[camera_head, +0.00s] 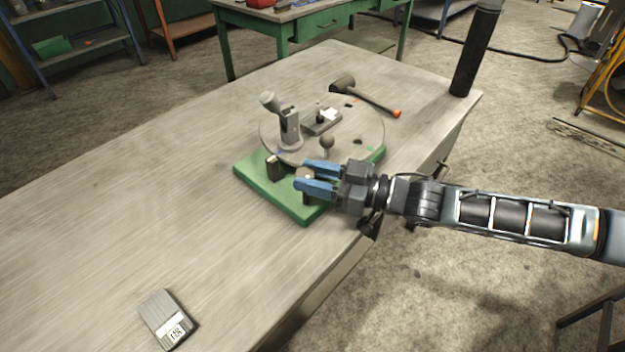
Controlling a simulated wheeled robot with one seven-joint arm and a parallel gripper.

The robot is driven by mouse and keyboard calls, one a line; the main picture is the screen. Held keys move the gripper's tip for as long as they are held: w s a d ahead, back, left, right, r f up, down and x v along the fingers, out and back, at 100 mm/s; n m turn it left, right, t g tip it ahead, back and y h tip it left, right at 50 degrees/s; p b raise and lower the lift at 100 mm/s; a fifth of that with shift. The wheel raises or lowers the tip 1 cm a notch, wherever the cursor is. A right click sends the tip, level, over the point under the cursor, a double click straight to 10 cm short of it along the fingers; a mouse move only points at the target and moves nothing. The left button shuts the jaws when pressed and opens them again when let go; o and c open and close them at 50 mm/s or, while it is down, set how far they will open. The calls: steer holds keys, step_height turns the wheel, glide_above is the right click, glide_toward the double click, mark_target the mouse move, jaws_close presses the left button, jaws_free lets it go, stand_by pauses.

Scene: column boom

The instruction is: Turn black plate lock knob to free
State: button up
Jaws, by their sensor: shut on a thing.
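A round grey plate (360,120) sits on a green base (258,184) on the workbench. My gripper (302,178), with blue fingers, reaches in from the right at the near edge of the green base. It is shut on a small round-topped knob (308,174), which shows only in part between the fingers. The fingers hide much of this knob, so its turned position cannot be told. A small dark block (273,166) stands on the base just left of the fingers. A ball-topped knob (327,143) stands on the plate behind my gripper.
A grey upright clamp with a handle (289,128) and a small block with a white part (322,121) stand on the plate. A black cylinder (474,55) stands at the far right corner. A labelled grey box (168,318) lies front left. The bench's left side is clear.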

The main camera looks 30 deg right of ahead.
steer(key=shift+d+f+n+g+y+b, duration=0.15)
steer(key=shift+n+g+y+b, duration=0.25)
steer(key=shift+n+g+y, duration=0.35)
steer(key=o, duration=1.1)
steer(key=shift+c, duration=0.2)
steer(key=b+v, duration=0.1)
steer(key=v, duration=0.6)
steer(key=shift+s+d+b, duration=0.2)
steer(key=shift+s+b, duration=0.05)
steer(key=shift+b, duration=0.05)
steer(key=shift+c, duration=0.2)
